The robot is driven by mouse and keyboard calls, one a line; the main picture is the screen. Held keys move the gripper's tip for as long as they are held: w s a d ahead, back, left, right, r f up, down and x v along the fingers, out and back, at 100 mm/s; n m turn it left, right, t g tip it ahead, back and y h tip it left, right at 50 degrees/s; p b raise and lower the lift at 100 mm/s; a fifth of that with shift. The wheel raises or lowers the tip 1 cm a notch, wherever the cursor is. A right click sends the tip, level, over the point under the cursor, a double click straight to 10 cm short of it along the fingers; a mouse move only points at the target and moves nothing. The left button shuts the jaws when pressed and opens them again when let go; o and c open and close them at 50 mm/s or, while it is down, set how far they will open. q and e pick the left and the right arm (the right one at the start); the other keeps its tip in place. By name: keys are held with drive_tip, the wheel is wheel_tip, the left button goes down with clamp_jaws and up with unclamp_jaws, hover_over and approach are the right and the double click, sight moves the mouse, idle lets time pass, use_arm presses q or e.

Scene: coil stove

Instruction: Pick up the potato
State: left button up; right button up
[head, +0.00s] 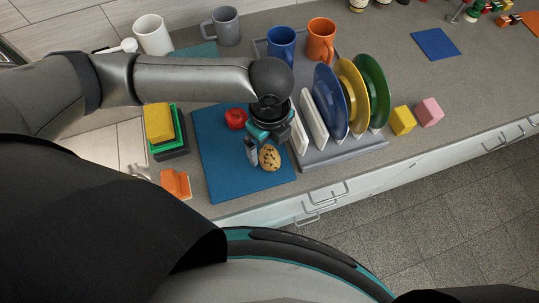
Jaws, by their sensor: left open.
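The potato (269,158), tan with dark specks, lies on the blue board (222,177) near the board's right side. My left gripper (273,149) comes down over the board from above and is open. One finger is just left of the potato and the other is to its right, by the dish rack. I cannot tell whether either finger touches the potato. The gripper body hides part of the board behind the potato. My right gripper is not in view.
A red vegetable or fruit (235,119) lies on the board, left of the gripper. The grey dish rack (345,152) with upright plates (352,97) stands close on the right. Stacked sponges (159,122) are at the left, mugs (281,43) behind. The counter's front edge is near.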

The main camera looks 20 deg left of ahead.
sight(269, 153)
use_arm(q)
drive_tip(key=f, duration=0.5)
drive_tip(key=shift+s+f, duration=0.1)
drive_tip(key=shift+s, duration=0.15)
drive_tip(key=shift+c, duration=0.2)
drive_tip(key=c, duration=1.5)
drive_tip(key=shift+o, duration=0.2)
